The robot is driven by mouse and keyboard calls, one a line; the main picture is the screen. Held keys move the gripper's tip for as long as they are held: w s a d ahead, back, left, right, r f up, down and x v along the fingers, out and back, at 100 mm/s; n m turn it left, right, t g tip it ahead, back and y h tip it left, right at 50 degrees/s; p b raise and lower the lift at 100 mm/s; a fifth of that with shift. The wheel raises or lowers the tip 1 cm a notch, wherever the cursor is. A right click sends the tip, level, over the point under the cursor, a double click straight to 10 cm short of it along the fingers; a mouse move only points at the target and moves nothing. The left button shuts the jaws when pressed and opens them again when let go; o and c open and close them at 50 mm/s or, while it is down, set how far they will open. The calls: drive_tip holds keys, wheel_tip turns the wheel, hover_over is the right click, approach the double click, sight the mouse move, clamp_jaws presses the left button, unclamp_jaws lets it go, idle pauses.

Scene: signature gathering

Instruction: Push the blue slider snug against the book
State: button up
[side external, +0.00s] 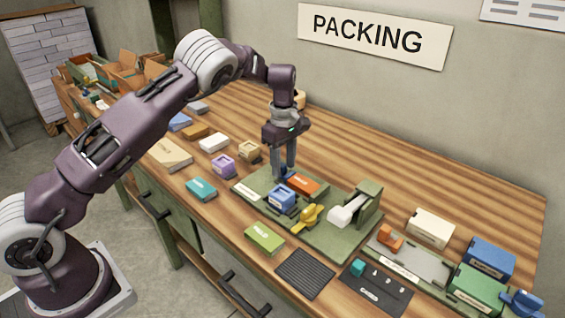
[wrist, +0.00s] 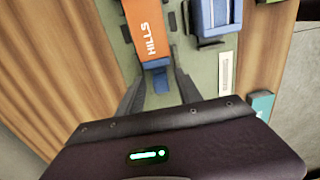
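The orange book, marked HILLS (wrist: 147,30), lies on the green board (side external: 325,232); it also shows in the side view (side external: 304,186). In the wrist view a small blue piece, which looks like the blue slider (wrist: 160,80), sits at the book's near end; I cannot tell whether they touch. My gripper (side external: 283,174) points down at that end of the book, with its fingers apart on either side of the blue piece. In the side view the fingers hide most of this spot. A blue box-shaped block (side external: 281,199) sits beside the book.
A yellow piece (side external: 309,216) and a white-headed lever device (side external: 349,211) stand on the same board. A purple block (side external: 222,165), a teal block (side external: 201,189) and a green block (side external: 264,238) lie around it. More blocks and trays fill the right end.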

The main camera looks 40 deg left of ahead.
sight(283, 165)
wheel_tip(283, 165, up, 7)
drive_tip(key=shift+r, duration=0.1)
idle(0.3)
drive_tip(key=s+d+r+m+t+h, duration=0.3)
drive_tip(key=s+r+m, duration=0.4)
drive_tip(key=s+r, duration=1.05)
drive_tip(key=s+d+f+m+t+y, duration=0.1)
drive_tip(key=s+m, duration=0.4)
drive_tip(key=s, duration=0.5)
drive_tip(key=s+d+f+m+t+y, duration=0.1)
drive_tip(key=s+d+f+m+y, duration=0.1)
drive_tip(key=s+m, duration=0.4)
drive_tip(key=s, duration=0.4)
drive_tip(key=shift+s+d+t, duration=0.15)
drive_tip(key=shift+s+t, duration=0.05)
drive_tip(key=shift+t, duration=0.1)
